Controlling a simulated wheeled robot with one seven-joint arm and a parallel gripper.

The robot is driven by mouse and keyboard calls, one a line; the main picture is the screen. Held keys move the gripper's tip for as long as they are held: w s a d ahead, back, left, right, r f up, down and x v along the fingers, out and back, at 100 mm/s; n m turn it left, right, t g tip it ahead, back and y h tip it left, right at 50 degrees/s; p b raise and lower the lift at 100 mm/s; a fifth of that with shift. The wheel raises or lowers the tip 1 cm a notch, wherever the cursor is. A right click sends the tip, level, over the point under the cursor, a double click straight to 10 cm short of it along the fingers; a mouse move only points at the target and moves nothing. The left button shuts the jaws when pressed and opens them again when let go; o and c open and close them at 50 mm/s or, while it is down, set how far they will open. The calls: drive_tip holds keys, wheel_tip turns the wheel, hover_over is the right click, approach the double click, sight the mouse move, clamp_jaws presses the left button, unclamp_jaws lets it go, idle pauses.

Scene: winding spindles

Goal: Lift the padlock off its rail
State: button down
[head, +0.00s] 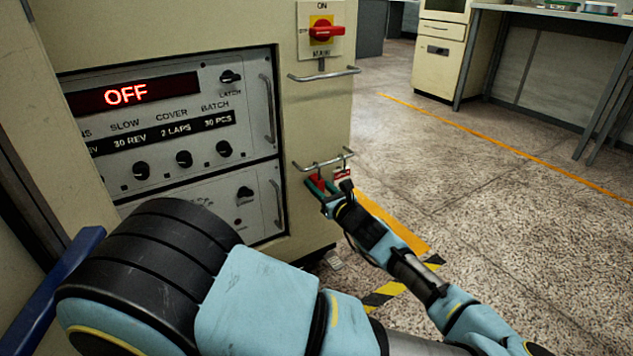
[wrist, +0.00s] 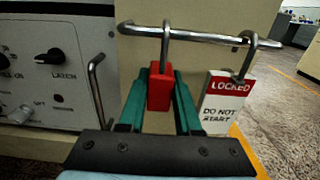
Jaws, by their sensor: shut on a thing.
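The red padlock (wrist: 160,88) hangs by its steel shackle from the lower rail (wrist: 190,34) on the cream cabinet. My gripper (wrist: 160,92) has its green fingers on both sides of the padlock's body and is shut on it. The shackle still loops over the rail. In the head view, my gripper (head: 325,190) is at the cabinet's lower right, and the padlock (head: 317,181) shows small at the fingers, under the rail (head: 322,163). A red and white "LOCKED DO NOT START" tag (wrist: 226,100) hangs from the same rail, right of the padlock and close to my right finger.
Above is an empty upper rail (head: 324,75) under a red rotary switch (head: 326,31) marked ON. Left is a control panel (head: 185,125) with a display reading OFF, knobs and handles. Open speckled floor (head: 480,180) lies to the right, with a bench beyond.

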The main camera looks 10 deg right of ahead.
drive_tip(key=shift+r, duration=0.15)
drive_tip(key=shift+r+p, duration=1.05)
drive_tip(key=shift+p, duration=0.2)
drive_tip(key=shift+p+v, duration=0.85)
drive_tip(key=shift+v, duration=2.65)
drive_tip(key=p, duration=0.4)
approach(320, 180)
drive_tip(key=shift+s+d+r, duration=0.4)
drive_tip(key=shift+s+r, duration=0.4)
drive_tip(key=shift+s, duration=0.05)
drive_tip(key=shift+s+d+r, duration=0.4)
drive_tip(key=shift+s+r, duration=0.4)
